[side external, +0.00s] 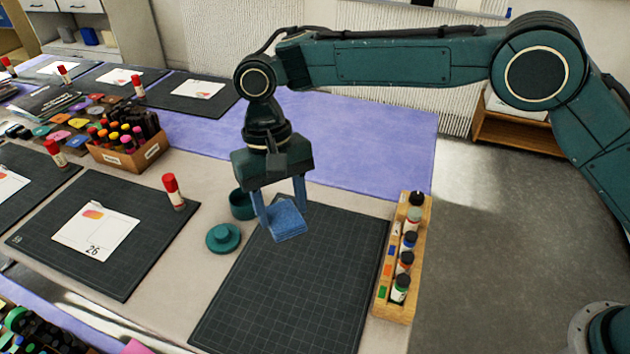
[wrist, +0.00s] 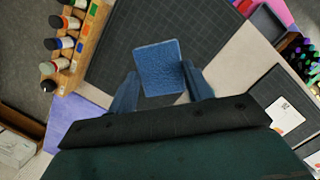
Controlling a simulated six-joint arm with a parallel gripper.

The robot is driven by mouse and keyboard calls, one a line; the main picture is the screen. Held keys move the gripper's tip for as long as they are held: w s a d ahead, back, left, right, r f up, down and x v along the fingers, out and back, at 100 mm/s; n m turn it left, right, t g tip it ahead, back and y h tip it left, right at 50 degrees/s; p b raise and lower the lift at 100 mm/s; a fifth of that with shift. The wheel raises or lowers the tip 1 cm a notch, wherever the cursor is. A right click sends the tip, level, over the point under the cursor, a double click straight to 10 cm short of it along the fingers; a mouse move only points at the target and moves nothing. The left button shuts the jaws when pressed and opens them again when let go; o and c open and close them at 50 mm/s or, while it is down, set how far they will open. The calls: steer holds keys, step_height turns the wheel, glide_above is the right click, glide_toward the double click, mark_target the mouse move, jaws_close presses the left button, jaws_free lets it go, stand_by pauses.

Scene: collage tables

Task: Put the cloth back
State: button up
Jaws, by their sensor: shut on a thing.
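A small folded blue cloth (side external: 286,220) is held between the two blue fingers of my gripper (side external: 280,207). In the side view it is above the far left corner of a dark gridded cutting mat (side external: 300,290); whether it touches the mat is hard to tell. In the wrist view the cloth (wrist: 160,68) sits between the fingertips (wrist: 160,82), its flat face toward the camera. A round teal pot (side external: 242,204) stands just left of my gripper, partly hidden behind a finger. A teal lid with a knob (side external: 223,237) lies on the table in front of it.
A wooden rack with paint bottles (side external: 402,260) stands along the mat's right edge. To the left are another mat with a numbered card (side external: 95,229), a glue stick (side external: 173,191) and a marker box (side external: 125,143). The near part of the gridded mat is clear.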

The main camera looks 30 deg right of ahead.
steer(key=shift+s+a+r, duration=0.1)
steer(key=shift+s+r, duration=0.65)
steer(key=shift+f, duration=0.15)
steer(key=w+x, duration=0.1)
steer(key=x, duration=0.4)
steer(key=w+x, duration=0.1)
steer(key=x, duration=0.4)
steer(key=w+x, duration=0.1)
steer(key=x, duration=0.4)
steer(key=shift+f, duration=0.4)
steer(key=shift+w+x, duration=0.2)
steer(key=shift+x, duration=0.85)
steer(key=shift+w+x, duration=0.25)
steer(key=shift+x, duration=0.8)
steer(key=shift+f, duration=0.25)
steer(key=o, duration=1)
steer(key=shift+c, duration=0.2)
